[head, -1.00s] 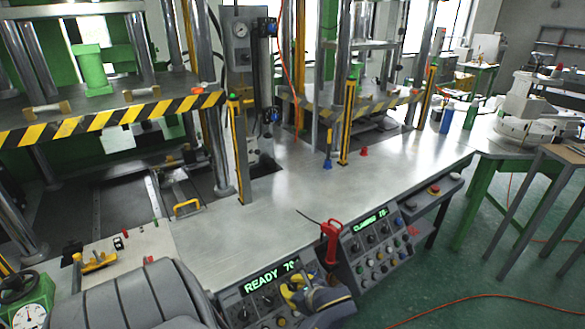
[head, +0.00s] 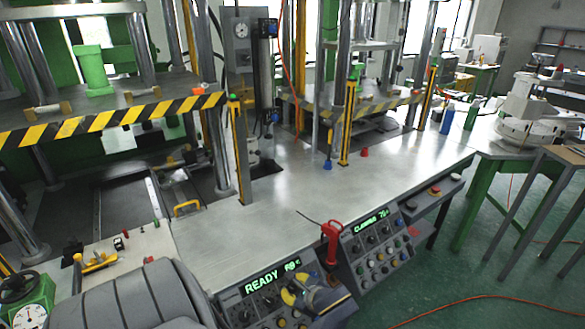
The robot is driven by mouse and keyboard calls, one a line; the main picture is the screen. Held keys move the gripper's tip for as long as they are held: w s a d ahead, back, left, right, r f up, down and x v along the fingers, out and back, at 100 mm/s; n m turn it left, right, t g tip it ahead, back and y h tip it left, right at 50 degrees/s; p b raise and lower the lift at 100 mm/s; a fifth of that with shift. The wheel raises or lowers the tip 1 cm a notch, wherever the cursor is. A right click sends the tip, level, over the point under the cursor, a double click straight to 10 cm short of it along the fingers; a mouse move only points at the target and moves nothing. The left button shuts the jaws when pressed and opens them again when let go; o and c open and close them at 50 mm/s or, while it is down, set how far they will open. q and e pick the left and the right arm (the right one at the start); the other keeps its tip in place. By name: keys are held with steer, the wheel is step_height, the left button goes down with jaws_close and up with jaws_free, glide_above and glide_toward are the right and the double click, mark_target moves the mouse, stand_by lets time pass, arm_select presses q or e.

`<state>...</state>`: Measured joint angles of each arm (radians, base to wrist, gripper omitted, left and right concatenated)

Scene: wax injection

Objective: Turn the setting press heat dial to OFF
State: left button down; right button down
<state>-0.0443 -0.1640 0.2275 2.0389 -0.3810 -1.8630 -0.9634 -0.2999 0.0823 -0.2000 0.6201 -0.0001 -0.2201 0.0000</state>
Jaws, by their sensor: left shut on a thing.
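The near control panel (head: 237,301) slopes at the bottom middle of the head view, with a green display (head: 272,278) that reads READY followed by characters I cannot read clearly. Black dials and buttons sit below the display. My left gripper (head: 291,295), with yellow and dark grey parts, is at the right part of this panel. It is shut on what looks like a dial there, which the fingers hide. I cannot read the dial's setting. My right gripper is not in view.
A second panel (head: 368,250) with a CLAMPED display, dials and buttons is to the right. The metal bench top (head: 270,215) behind is mostly clear. Striped press guards stand beyond.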

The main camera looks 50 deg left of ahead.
arm_select(q)
steer(key=shift+a+r, duration=0.1)
steer(key=c, duration=1.1)
jaws_free()
steer(key=m, duration=0.6)
steer(key=shift+w+m, duration=0.1)
steer(key=shift+m, duration=0.3)
steer(key=m, duration=0.7)
steer(key=shift+w, duration=0.1)
steer(key=s+v, duration=0.1)
steer(key=v, duration=1.7)
steer(key=shift+w+d+f+n+t+h, duration=0.25)
steer(key=shift+d+f+n+h, duration=0.85)
steer(key=shift+f, duration=4.9)
steer(key=shift+w+d+f+n+t+h, duration=0.2)
steer(key=shift+d+f+n+h, duration=0.85)
steer(key=shift+f, duration=4.9)
steer(key=shift+w+d+f+n+t+h, duration=0.25)
steer(key=shift+d+f+n+h, duration=0.85)
steer(key=shift+f, duration=4.9)
